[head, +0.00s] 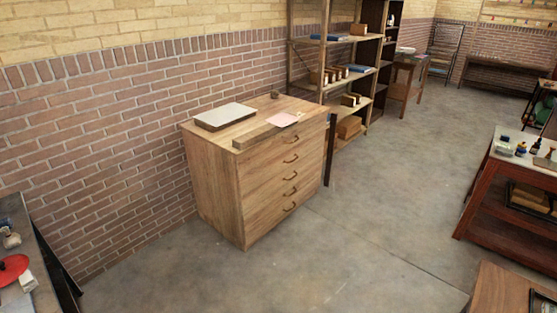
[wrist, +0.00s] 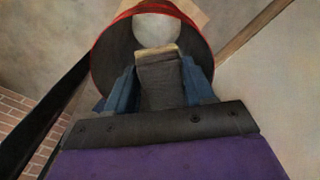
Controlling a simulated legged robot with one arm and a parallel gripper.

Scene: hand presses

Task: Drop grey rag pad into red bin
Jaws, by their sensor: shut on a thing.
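In the wrist view, my gripper (wrist: 160,72) has two blue fingers shut on the grey rag pad (wrist: 160,85). The pad is dark grey with a paler tan far edge and stands out between the fingers. Beyond it is the round red bin (wrist: 112,24), with a red rim and a dark inside. The pad and fingertips overlap the bin's opening in this view; their height relative to the rim is hard to tell. A pale round patch (wrist: 157,31) shows inside the bin. The fingers and pad hide the bin's near part. I cannot make out my gripper, pad or bin in the head view.
A wooden drawer cabinet (head: 265,180) with a flat grey item on top stands against the brick wall. Shelves (head: 340,75) stand behind it. A bench (head: 500,205) with bottles is at right. A red disc (head: 12,269) lies on the left table. The middle floor is clear.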

